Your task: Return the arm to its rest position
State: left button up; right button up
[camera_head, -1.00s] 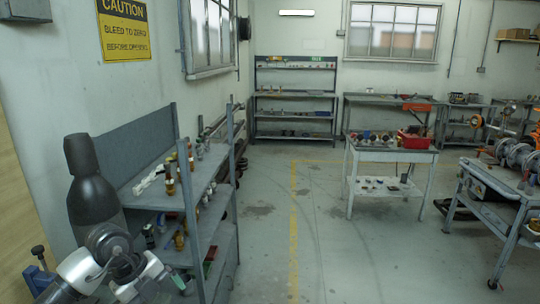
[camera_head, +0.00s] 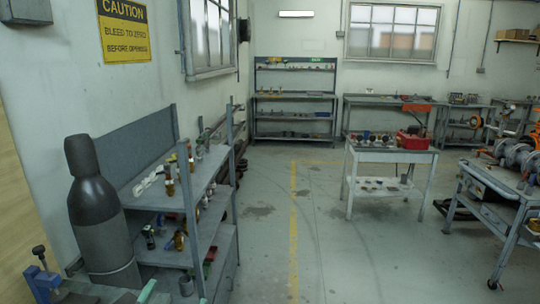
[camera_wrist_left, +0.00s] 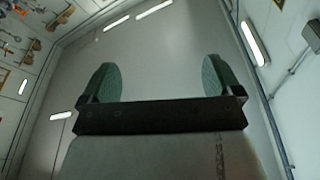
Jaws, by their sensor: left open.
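My left gripper (camera_wrist_left: 160,80) is open in the left wrist view, with its two green finger pads wide apart and nothing between them. It points up toward the grey ceiling. My right gripper is in neither view.
A dark gas cylinder (camera_head: 100,225) stands at the left beside a grey shelf rack (camera_head: 188,225) with brass fittings. A blue vise-like tool (camera_head: 42,280) is at lower left. A white workbench (camera_head: 390,155) and a cart (camera_head: 500,195) stand at right. The middle floor is clear.

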pick_arm(q)
jog(key=s+a+f+n+g+y, duration=0.4)
jog(key=f+g+y, duration=0.1)
jog(key=f, duration=0.3)
jog(key=s+d+f+g+h, duration=0.1)
jog(key=s+f+g, duration=0.5)
jog(key=s, duration=0.4)
jog(key=s+f+g+h, duration=0.1)
jog(key=s+f+g, duration=0.5)
jog(key=s, duration=0.4)
notch_tip(320, 180, down, 29)
jog(key=g+b, duration=0.1)
jog(key=b, duration=0.4)
jog(key=s+a+f+b, duration=0.1)
jog(key=s+f+b, duration=0.1)
jog(key=s+f, duration=0.6)
jog(key=s+a+f+g+b, duration=0.1)
jog(key=s+a+f+b, duration=0.1)
jog(key=s+f, duration=0.6)
notch_tip(320, 180, down, 7)
jog(key=shift+y+b, duration=0.3)
jog(key=shift+b, duration=0.2)
